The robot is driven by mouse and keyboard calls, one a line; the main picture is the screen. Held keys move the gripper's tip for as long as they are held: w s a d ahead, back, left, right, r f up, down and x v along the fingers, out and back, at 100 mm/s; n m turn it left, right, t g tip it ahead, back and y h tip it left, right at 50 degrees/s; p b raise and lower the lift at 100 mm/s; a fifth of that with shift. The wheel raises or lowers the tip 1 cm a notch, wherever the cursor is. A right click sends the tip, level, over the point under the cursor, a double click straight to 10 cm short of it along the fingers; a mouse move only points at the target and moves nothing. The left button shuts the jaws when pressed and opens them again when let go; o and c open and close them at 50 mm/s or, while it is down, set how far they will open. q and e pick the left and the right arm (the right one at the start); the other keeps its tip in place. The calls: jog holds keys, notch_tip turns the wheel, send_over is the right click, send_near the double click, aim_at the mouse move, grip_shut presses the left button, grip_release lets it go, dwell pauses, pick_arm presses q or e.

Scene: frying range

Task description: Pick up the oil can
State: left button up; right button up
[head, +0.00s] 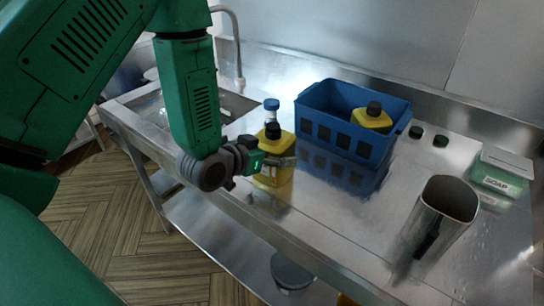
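A yellow oil can (273,178) with a black cap stands upright on the steel counter, near the sink. My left gripper (281,160) is at the can, coming from the left. A finger lies across the can's front, below its cap. The other finger is hidden, so I cannot tell whether the gripper grips the can. A second yellow can (371,121) with a black cap sits inside the blue crate (350,152). My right gripper is not in view.
A bottle with a blue cap (271,104) stands just behind the near can. A steel container (446,215) with a dark handle stands at the right front. A soap box (497,178) and two dark round lids (416,132) are at the right. The counter's middle is clear.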

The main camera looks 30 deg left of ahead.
aim_at(269, 127)
pick_arm(q)
jog(key=c, duration=0.7)
jog(key=shift+a, duration=0.15)
jog(key=shift+c, duration=1.1)
jog(key=shift+s+a+f, duration=0.15)
jog(key=shift+a, duration=0.6)
jog(key=shift+r, duration=0.5)
jog(key=r, duration=0.5)
jog(key=d+r, duration=0.1)
jog(key=r, duration=0.2)
jog(key=shift+p, duration=0.3)
jog(key=shift+a+r, duration=0.1)
jog(key=shift+r, duration=0.4)
jog(key=shift+w+a, duration=0.2)
